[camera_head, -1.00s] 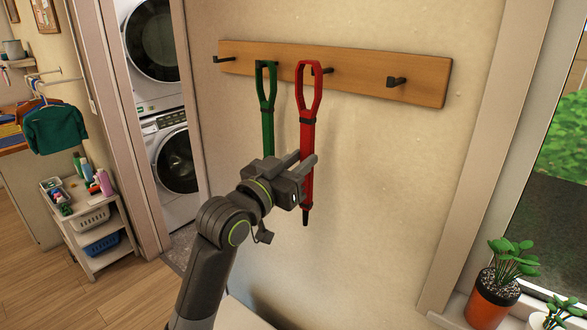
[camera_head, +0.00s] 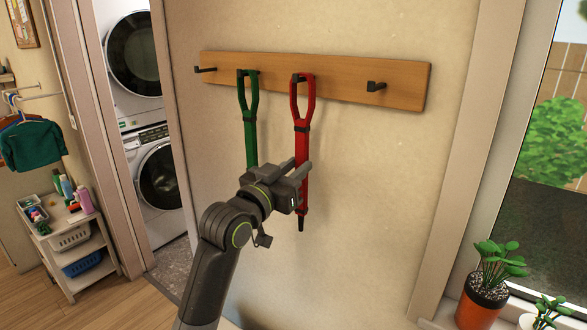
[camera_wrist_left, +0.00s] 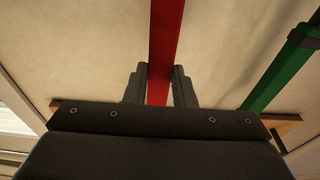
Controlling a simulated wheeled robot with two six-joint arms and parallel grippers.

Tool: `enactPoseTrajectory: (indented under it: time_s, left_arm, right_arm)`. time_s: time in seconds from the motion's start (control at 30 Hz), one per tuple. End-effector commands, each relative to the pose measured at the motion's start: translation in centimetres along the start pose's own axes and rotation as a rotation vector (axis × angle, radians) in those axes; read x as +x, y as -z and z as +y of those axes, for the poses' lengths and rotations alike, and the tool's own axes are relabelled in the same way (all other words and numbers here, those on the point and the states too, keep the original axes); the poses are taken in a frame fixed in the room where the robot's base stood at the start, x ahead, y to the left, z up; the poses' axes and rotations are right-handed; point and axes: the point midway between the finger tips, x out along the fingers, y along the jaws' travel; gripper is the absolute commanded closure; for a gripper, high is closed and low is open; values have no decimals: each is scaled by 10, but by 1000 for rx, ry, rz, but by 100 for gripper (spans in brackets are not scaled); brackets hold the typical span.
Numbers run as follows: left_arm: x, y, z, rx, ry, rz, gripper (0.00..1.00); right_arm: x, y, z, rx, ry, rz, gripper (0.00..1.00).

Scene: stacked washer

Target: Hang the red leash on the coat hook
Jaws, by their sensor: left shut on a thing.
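The red leash (camera_head: 302,145) hangs upright in front of the wall, its looped handle at the top level with the wooden coat rack (camera_head: 335,84). A dark coat hook (camera_head: 299,78) shows within the top of the loop; I cannot tell whether the loop is around it or just in front. My left gripper (camera_head: 302,176) is shut on the lower part of the leash strap, with the dark tip hanging below. In the left wrist view the red strap (camera_wrist_left: 165,50) runs between the two fingers (camera_wrist_left: 159,88). My right gripper is not in view.
A green leash (camera_head: 249,120) hangs from the hook just left of the red one. The rack's far-right hook (camera_head: 376,86) and far-left hook (camera_head: 205,69) are bare. A potted plant (camera_head: 485,290) stands on the windowsill at the right. Bare wall surrounds the gripper's right side.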

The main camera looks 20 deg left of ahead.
Motion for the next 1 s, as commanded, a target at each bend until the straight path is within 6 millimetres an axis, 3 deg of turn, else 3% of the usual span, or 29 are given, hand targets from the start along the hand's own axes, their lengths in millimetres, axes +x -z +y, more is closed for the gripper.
enactPoseTrajectory:
  time_s: [0.47, 0.5, 0.7, 1.0]
  left_arm:
    - [0, 0, 0, 0, 0, 0, 100]
    - [0, 0, 0, 0, 0, 0, 76]
    - [0, 0, 0, 0, 0, 0, 52]
    - [-2, -1, 0, 0, 0, -1, 52]
  right_arm:
    - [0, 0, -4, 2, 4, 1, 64]
    - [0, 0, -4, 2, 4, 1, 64]
    - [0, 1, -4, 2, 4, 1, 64]
    - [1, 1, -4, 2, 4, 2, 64]
